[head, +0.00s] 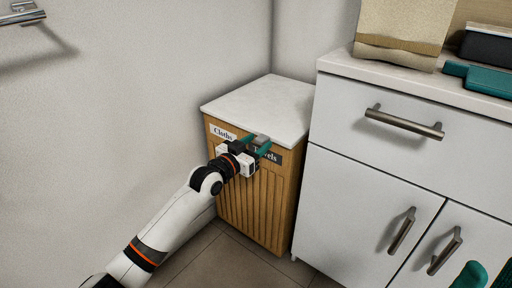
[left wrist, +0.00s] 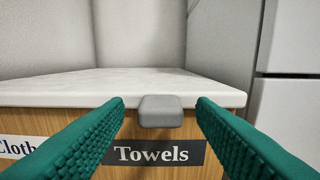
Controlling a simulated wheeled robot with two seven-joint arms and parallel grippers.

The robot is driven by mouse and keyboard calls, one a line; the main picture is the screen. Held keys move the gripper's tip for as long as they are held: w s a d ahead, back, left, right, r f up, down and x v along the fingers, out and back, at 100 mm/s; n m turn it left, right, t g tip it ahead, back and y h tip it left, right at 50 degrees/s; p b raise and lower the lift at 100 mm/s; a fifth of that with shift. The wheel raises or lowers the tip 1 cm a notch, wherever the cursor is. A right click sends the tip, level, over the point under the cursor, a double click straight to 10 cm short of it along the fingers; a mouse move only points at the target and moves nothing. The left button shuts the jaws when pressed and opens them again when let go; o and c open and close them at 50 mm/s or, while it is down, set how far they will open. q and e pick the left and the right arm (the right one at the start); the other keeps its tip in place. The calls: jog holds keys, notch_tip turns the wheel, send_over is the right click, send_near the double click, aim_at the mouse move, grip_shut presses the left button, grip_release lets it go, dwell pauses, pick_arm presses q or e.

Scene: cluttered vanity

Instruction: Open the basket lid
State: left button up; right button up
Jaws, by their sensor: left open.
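The basket (head: 252,205) is a wooden slatted box in the corner, with labels reading "Cloths" and "Towels" on its front. Its white marble-like lid (head: 262,105) lies flat and closed on top. A small grey handle (left wrist: 160,111) sticks out at the lid's front edge above the "Towels" label. My left gripper (head: 257,145) is at the front of the basket; in the left wrist view its teal fingers are open on both sides of the handle, with gaps to it. At the lower right of the head view, a teal piece (head: 470,275) seems to be part of my right gripper, mostly cut off.
A white cabinet (head: 390,150) with metal handles stands close to the basket's right side. A paper bag (head: 402,30) and a teal object (head: 478,76) are on its top. Walls stand behind and left; a towel bar (head: 22,14) is at upper left. The space above the lid is clear.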

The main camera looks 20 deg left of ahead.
pick_arm(q)
jog(key=shift+w, duration=0.1)
grip_shut()
dwell(0.3)
